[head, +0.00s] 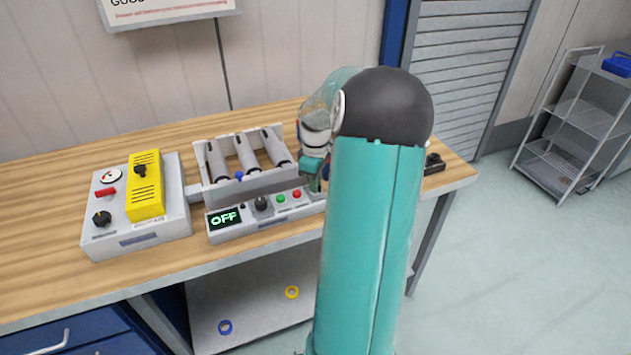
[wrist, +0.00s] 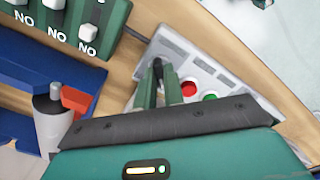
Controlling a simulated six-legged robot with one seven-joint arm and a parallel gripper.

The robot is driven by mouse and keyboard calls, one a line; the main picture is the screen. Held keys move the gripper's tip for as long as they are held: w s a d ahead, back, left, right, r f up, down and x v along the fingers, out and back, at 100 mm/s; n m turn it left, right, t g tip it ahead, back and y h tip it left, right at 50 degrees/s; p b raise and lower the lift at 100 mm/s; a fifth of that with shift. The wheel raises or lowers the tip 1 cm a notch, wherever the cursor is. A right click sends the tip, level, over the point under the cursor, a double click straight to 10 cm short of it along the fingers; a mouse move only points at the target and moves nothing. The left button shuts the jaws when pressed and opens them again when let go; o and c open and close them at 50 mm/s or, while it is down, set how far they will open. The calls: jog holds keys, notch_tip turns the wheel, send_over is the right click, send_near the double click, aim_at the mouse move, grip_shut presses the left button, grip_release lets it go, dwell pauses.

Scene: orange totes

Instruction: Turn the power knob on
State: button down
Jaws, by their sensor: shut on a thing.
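A grey control box (head: 240,227) stands along the table's front edge. Its display (head: 224,218) reads OFF in green. A black dial (head: 261,204), a green button (head: 281,199) and a red button (head: 297,194) sit on its face. My gripper (head: 313,184) is down at the box's right end, partly hidden by my arm. In the wrist view, my gripper's fingers (wrist: 166,85) are closed together on a small dark knob (wrist: 157,68), beside the red button (wrist: 187,89). The fingers cover most of the knob, so its turn angle cannot be told.
A grey box with a yellow block (head: 146,185) stands at left. A rack with cylinders (head: 245,160) is behind the control box. The wrist view shows a green switch board (wrist: 80,35) and a blue-red part (wrist: 75,100) nearby. A wire shelf (head: 570,120) stands at far right.

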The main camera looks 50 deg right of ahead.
jog(key=shift+m, duration=0.3)
jog(key=m, duration=0.8)
jog(key=shift+m, duration=0.4)
jog(key=m, duration=0.4)
jog(key=shift+m, duration=2.2)
jog(key=c, duration=1.5)
grip_release()
